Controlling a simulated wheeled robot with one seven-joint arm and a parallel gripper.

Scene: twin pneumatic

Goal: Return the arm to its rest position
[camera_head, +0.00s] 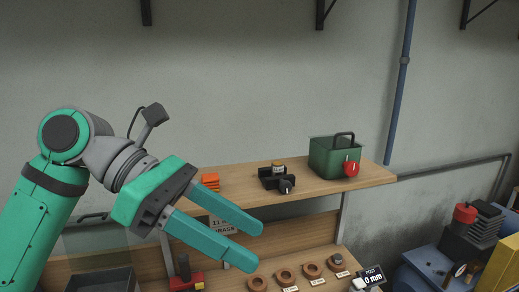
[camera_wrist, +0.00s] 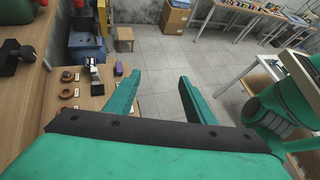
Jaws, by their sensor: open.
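My gripper (camera_head: 252,246) is teal with a dark grey mount, raised in front of the wooden bench in the head view. Its two fingers stand apart with nothing between them. They point to the lower right, below the shelf's front edge in the picture. In the wrist view my gripper (camera_wrist: 158,88) is also open and empty, with grey floor tiles visible beyond the fingertips. My arm comes in from the left of the head view, bent at a grey and green joint.
A wooden shelf (camera_head: 325,190) holds a green box (camera_head: 325,160), a black device (camera_head: 270,182) and orange blocks (camera_head: 210,181). Open floor (camera_wrist: 160,65) shows in the wrist view.

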